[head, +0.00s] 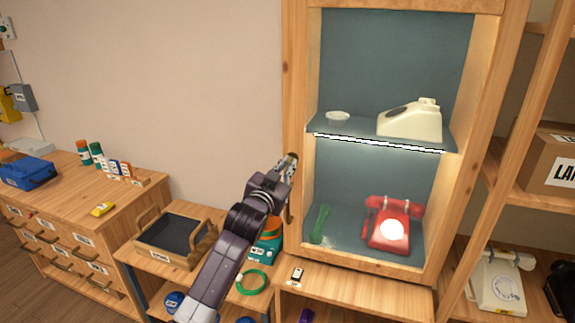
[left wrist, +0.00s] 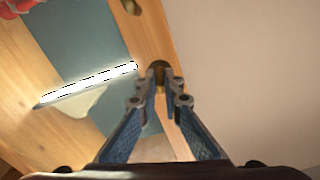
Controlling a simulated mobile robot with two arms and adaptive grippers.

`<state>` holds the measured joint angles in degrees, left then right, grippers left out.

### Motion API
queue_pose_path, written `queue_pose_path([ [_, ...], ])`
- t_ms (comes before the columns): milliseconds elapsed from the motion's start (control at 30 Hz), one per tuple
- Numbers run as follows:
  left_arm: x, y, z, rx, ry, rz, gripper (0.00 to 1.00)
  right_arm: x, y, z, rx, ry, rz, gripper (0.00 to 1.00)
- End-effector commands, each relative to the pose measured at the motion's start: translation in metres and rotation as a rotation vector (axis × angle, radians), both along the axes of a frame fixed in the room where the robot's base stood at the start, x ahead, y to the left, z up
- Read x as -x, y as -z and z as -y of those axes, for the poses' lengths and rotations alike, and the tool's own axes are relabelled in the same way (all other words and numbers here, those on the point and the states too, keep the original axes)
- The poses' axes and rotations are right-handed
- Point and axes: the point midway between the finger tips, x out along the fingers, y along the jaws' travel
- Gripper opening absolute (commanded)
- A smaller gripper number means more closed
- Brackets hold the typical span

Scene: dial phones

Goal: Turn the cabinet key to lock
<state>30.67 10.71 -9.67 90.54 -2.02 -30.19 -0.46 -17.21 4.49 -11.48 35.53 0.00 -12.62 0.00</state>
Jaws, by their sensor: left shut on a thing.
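The wooden cabinet (head: 295,60) has a blue-grey back and a lit shelf. My left gripper (head: 290,162) reaches to its left front post, at about shelf height. In the left wrist view the blue fingers of my left gripper (left wrist: 162,88) are close together. Their tips meet at a small brass-coloured piece, the key (left wrist: 158,68), at the edge of the wooden post (left wrist: 148,35). The gripper is shut on the key. The fingers partly cover the key, so its turn angle cannot be told. My right gripper is not in view.
Inside the cabinet are a cream phone (head: 410,122), a red phone (head: 392,228) and a green handset (head: 320,224). A wooden tray (head: 160,260) stands on a low bench at left. An open shelf unit (head: 530,125) stands close at right.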

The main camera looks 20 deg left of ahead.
Motion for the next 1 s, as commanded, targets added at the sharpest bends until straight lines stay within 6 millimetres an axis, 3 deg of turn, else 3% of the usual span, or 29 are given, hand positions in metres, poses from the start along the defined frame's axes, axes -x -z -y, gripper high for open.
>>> queue_pose_path([
  [400, 0.0, 0.0012, 0.0002, 0.246, -0.001, -0.011, 0.0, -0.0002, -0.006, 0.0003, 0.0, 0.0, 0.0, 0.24],
  [1000, 0.0, 0.0014, 0.0, 0.302, -0.001, -0.013, 0.0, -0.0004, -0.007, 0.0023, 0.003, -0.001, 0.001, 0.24],
])
